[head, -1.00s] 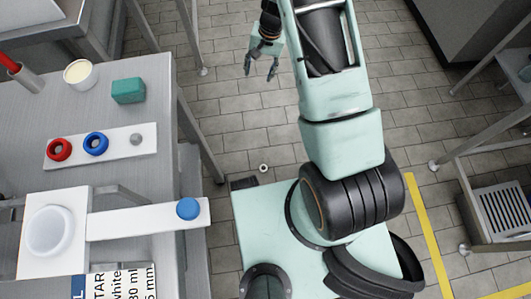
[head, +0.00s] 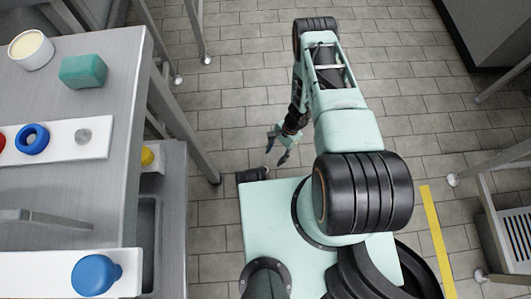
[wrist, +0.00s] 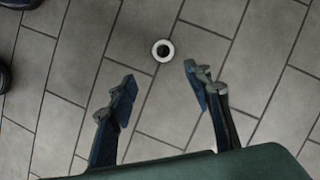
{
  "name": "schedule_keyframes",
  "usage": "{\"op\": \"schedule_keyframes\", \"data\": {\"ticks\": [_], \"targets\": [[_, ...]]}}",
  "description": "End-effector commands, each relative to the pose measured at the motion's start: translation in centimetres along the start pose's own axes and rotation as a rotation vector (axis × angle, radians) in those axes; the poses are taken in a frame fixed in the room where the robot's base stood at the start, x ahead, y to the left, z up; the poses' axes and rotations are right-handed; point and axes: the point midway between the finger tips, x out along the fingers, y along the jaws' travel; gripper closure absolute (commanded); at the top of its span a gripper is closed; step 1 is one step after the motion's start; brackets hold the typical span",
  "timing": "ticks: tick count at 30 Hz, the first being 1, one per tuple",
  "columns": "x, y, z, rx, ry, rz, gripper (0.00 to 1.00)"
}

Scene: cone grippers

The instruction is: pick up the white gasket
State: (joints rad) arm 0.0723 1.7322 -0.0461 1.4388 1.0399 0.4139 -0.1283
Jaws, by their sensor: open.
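The white gasket (wrist: 162,50) is a small white ring with a dark centre, lying on the grey tiled floor. In the wrist view it is a little beyond the fingertips, between their lines and nearer the right finger. My gripper (wrist: 160,77) is open and empty, with its two fingers apart and nothing between them. In the head view my gripper (head: 276,156) hangs low in front of my base, pointing down. I cannot make out the gasket in the head view now. The height of the fingertips above the floor is hard to tell.
A grey metal table (head: 110,155) on the left holds a cream-filled cup (head: 31,50), a green block (head: 83,71), a white board with a blue ring (head: 32,139), and a blue knob (head: 95,275). A table leg (head: 190,130) stands left of my gripper. Floor around the gasket is clear.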

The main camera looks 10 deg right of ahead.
Motion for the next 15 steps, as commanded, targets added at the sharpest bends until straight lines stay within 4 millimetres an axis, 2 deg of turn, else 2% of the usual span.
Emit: {"op": "schedule_keyframes", "data": {"ticks": [9,15], "targets": [[4.5,0.0,0.0,0.001,-0.001,0.001,0.54],[6.1,-0.1,0.0,0.000,0.000,0.001,0.54]]}}
